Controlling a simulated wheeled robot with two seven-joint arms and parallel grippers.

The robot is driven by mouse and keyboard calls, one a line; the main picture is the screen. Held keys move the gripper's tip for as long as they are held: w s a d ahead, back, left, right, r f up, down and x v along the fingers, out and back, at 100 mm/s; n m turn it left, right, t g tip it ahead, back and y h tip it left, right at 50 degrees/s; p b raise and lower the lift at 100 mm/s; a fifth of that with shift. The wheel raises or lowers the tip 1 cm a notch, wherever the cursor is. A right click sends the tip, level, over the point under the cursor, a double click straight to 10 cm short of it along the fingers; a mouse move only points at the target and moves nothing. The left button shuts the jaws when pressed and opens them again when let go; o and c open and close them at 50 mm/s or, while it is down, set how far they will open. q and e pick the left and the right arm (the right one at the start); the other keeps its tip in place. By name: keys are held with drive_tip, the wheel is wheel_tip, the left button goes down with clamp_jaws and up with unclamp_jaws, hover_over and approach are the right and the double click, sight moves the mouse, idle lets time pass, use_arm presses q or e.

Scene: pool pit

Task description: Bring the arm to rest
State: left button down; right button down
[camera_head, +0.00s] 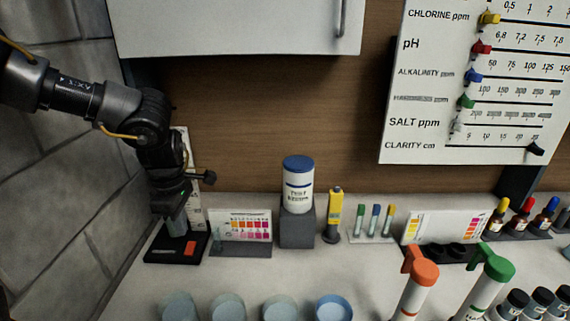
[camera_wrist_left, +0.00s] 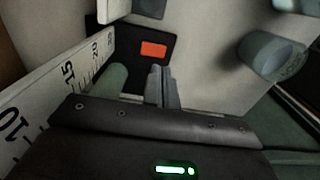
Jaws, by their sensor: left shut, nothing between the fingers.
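My left arm comes in from the left in the head view and reaches down at the left end of the counter. My left gripper (camera_head: 177,222) is shut and empty, low over a black base (camera_head: 160,247) with an orange label (camera_head: 190,248). The left wrist view shows the two closed fingers (camera_wrist_left: 162,85) side by side, with the orange label (camera_wrist_left: 153,49) beyond them. A grey-green cylinder (camera_wrist_left: 112,78) stands just left of the fingers; I cannot tell whether they touch. My right gripper is not in view.
An upright scale board (camera_wrist_left: 78,82) stands close beside the gripper. A colour chart (camera_head: 245,224), a blue-lidded tub (camera_head: 298,188) and a yellow tester (camera_head: 334,212) line the back. Several cups (camera_head: 228,306) stand in front. A cabinet (camera_head: 230,25) hangs above; a stone wall is at left.

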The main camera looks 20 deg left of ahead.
sight(189, 251)
use_arm(q)
wheel_tip(189, 251, down, 6)
drive_tip(key=b, duration=0.3)
drive_tip(key=shift+f, duration=0.2)
drive_tip(key=shift+r, duration=0.1)
drive_tip(key=shift+r, duration=0.15)
